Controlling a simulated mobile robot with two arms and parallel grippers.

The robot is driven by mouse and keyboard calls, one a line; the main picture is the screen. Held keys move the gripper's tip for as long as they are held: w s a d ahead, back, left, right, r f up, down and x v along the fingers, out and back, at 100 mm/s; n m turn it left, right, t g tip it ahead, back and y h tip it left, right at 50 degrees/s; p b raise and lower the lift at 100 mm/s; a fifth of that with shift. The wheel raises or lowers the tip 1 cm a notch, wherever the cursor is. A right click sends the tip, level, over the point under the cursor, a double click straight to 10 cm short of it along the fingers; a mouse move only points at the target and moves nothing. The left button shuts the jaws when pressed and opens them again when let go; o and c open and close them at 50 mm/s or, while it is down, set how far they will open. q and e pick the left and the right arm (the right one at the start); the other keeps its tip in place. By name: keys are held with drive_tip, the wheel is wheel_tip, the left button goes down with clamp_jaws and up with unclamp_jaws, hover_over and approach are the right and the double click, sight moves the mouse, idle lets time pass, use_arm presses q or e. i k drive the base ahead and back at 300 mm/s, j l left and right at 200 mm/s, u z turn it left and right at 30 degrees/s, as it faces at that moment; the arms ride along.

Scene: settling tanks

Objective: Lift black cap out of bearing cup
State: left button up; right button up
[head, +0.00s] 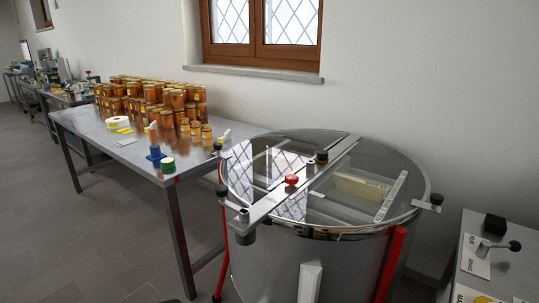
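A steel drum (300,240) with a shiny rim and clear lid panels stands at the right in the head view. A flat metal bar (270,200) crosses its top. A small black cap (321,155) sits upright on the bar's far half. What is under it looks like a short brownish cup, too small to make out clearly; I cannot tell how deep the cap sits. A red knob (292,180) is on the bar nearer to me. Neither of my grippers is in view.
A steel table (100,140) with many honey jars (150,95) stands left of the drum. A side table (490,265) at the right holds a black block (495,223) and a black-knobbed lever (514,246). Black knobs stick out at the drum's rim. Floor is clear at left.

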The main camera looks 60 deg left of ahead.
sight(321, 155)
drive_tip(key=u, duration=1.8)
